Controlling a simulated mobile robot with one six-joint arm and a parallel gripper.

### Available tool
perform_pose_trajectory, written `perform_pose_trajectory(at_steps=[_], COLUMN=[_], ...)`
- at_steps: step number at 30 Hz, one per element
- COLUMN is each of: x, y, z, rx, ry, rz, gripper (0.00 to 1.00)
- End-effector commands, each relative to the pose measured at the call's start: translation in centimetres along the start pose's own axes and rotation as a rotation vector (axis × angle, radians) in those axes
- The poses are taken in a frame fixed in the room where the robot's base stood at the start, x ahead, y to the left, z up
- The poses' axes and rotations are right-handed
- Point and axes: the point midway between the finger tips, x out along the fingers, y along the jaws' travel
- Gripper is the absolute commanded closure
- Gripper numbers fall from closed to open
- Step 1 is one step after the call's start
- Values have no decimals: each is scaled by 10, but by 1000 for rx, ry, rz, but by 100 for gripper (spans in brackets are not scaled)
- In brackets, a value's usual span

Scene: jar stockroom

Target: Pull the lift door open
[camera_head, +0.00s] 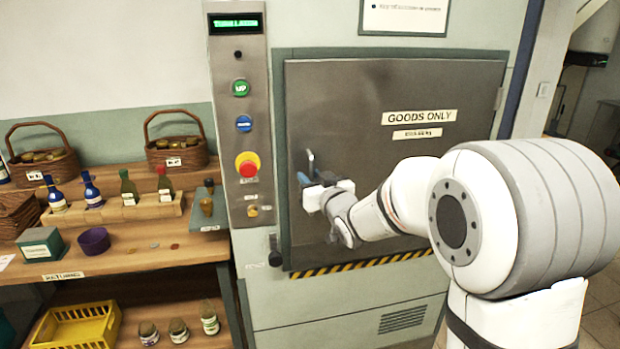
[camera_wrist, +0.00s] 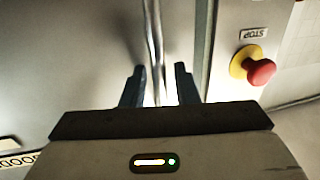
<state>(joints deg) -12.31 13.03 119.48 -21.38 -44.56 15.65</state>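The lift door (camera_head: 345,105) is a grey metal panel marked "GOODS ONLY". It looks shut in its frame. Its upright bar handle (camera_head: 311,160) is near the door's left edge. My gripper (camera_head: 306,181) is at the handle, coming from the right. In the wrist view the bar handle (camera_wrist: 154,40) runs down between the two dark fingers of my gripper (camera_wrist: 159,86). The fingers stand apart, with a gap showing on each side of the bar. The lower part of the handle is hidden by the gripper body.
A control panel (camera_head: 236,110) with green, blue and red buttons stands left of the door. The red stop button (camera_wrist: 260,71) is close by in the wrist view. Shelves (camera_head: 135,240) with baskets, bottles and a yellow crate (camera_head: 76,328) are further left.

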Motion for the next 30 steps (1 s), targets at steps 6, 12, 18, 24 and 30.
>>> perform_pose_trajectory(at_steps=[6,12,18,24,30], x=[0,0,0,1,-7], y=[0,-1,-1,-5,1], z=[0,0,0,0,0], rx=[0,0,0,1,0], ry=[0,0,0,0,0], rz=[-1,-1,-1,-4,-14], gripper=[84,100,100,100,100])
